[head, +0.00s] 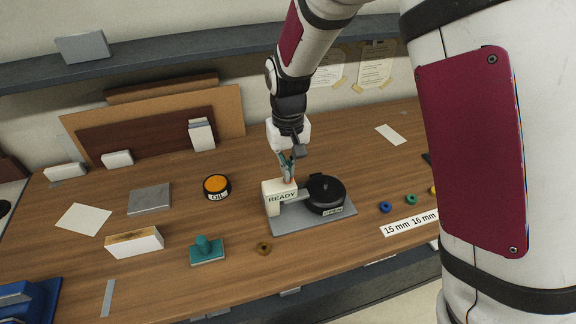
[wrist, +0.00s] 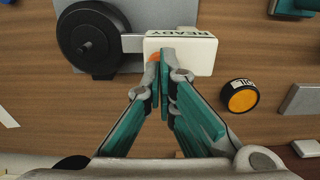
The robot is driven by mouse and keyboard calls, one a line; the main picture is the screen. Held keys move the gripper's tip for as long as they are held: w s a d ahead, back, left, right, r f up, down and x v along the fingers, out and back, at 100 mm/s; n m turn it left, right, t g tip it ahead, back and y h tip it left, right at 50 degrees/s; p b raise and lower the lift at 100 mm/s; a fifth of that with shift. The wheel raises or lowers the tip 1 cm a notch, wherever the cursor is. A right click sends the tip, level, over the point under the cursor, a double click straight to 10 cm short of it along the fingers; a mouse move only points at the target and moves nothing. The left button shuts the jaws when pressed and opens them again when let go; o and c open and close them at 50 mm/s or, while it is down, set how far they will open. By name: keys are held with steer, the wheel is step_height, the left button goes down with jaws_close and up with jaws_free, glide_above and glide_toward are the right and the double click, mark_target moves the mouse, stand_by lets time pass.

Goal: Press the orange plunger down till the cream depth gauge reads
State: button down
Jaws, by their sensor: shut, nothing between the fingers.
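A cream block (head: 279,196) marked READY stands on a grey base plate (head: 313,217). It also shows in the wrist view (wrist: 197,54). A small orange patch, the plunger (wrist: 153,57), shows on its top beside my fingertips; the rest is hidden behind them. My gripper (head: 287,177) points down over the block with teal fingers closed together and nothing between them. In the wrist view its fingertips (wrist: 165,60) overlap the block's top; I cannot tell how firmly they touch the plunger.
An orange-topped OIL tin (head: 217,187) stands left of the plate. A teal stamp (head: 207,250) and a brown ring (head: 264,248) lie in front. Coloured rings and a 15 mm 16 mm strip (head: 409,223) lie right. Boards lean behind; the wood between is clear.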

steer(key=shift+f, duration=0.1)
steer(key=shift+f, duration=0.7)
steer(key=shift+s+f, duration=0.1)
stand_by(0.7)
steer(key=shift+r+p, duration=0.65)
steer(key=shift+r, duration=2.15)
steer(key=shift+r, duration=0.15)
